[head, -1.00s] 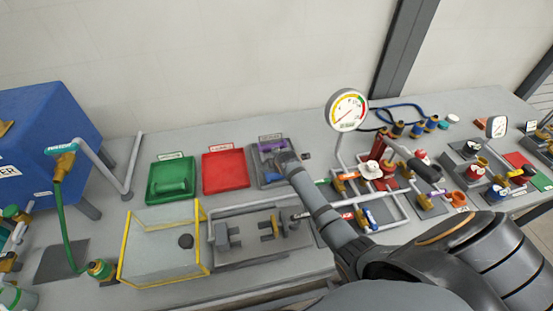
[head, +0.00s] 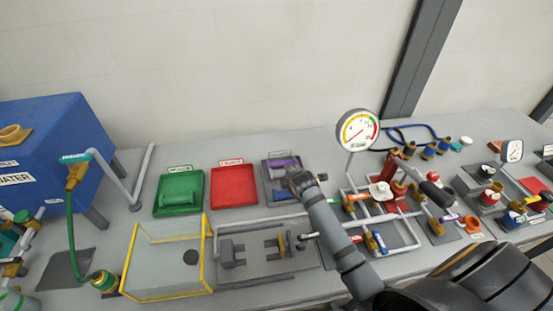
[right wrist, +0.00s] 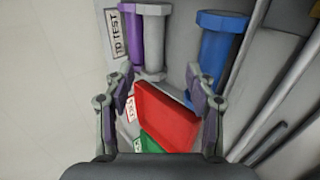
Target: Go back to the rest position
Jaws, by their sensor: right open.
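My right arm reaches across the bench in the head view, with its gripper (head: 298,178) over the right edge of the grey tray (head: 269,183). A purple cylinder (head: 280,163) lies in that tray. In the right wrist view my right gripper (right wrist: 160,84) is open, with nothing between its fingers. The purple cylinder (right wrist: 133,35) and a blue cylinder (right wrist: 220,52) show beyond the fingertips; neither appears gripped. The gripper's fingers are hard to make out in the head view. My left gripper is not in view.
The red tray (head: 233,186) and the green tray (head: 168,202) lie left of the grey tray. A yellow-edged clear box (head: 165,262) stands in front. The pressure gauge (head: 357,131) and pipework (head: 398,222) stand close right of my arm. A blue water tank (head: 55,135) is left.

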